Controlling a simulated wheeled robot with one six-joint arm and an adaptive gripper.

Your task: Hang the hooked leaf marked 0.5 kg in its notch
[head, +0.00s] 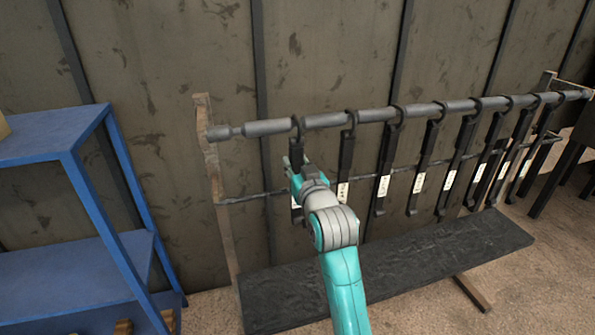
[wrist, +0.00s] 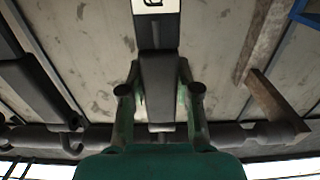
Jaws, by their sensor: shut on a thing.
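A dark hooked leaf (head: 296,150) is at the left end of the grey bar (head: 340,118), with its hook at the bar. I cannot tell whether the hook rests in a notch. My gripper (head: 300,174) is shut on this leaf below its hook, and my teal arm hides part of it. In the wrist view the leaf (wrist: 158,85) runs between the two fingers of my gripper (wrist: 160,95). A white label (wrist: 155,5) on it is cut off at the top edge, so its mark is not readable in full.
Several other labelled leaves (head: 385,165) hang along the bar to the right. A thinner rail (head: 250,199) runs behind them. A dark plank (head: 400,262) lies low beneath. A blue shelf (head: 70,150) stands at the left, with a gap before the rack's wooden post (head: 214,175).

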